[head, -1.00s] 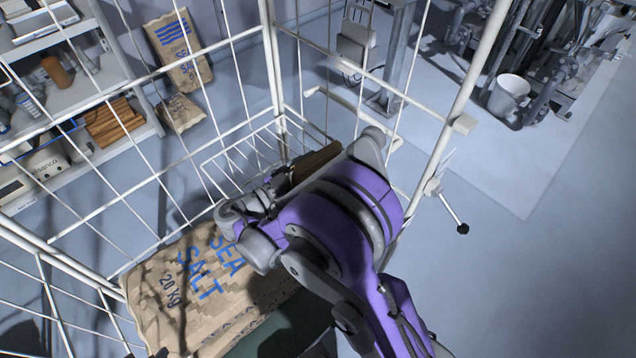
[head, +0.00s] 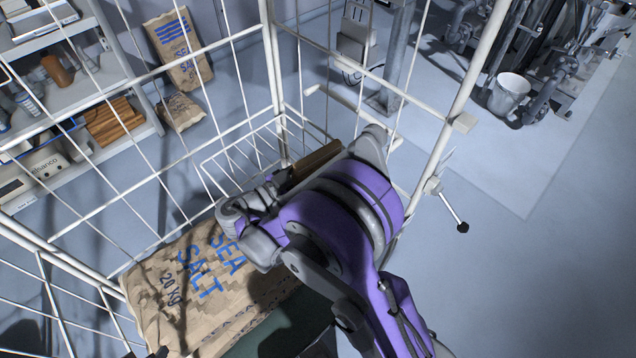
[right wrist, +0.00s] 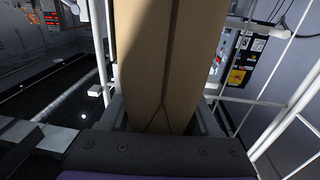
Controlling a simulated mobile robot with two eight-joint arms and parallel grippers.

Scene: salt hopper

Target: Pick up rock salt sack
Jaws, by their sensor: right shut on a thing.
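A tan paper sack (head: 215,280), printed "SEA SALT 20 KG" in blue, lies in the white wire cage at the lower left of the head view. My purple right arm crosses its right side and hides part of it. In the right wrist view, my right gripper (right wrist: 162,112) is shut on a plain brown sack-like thing (right wrist: 168,55), with a finger on each side. A brown edge (head: 318,160) shows behind my right wrist in the head view. Its print is not visible, so I cannot tell whether it is rock salt.
White cage bars (head: 275,85) stand around the sacks and close to my right arm. Beyond them are a shelf (head: 105,85), another salt sack (head: 178,50) against the wall and a smaller sack (head: 180,112).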

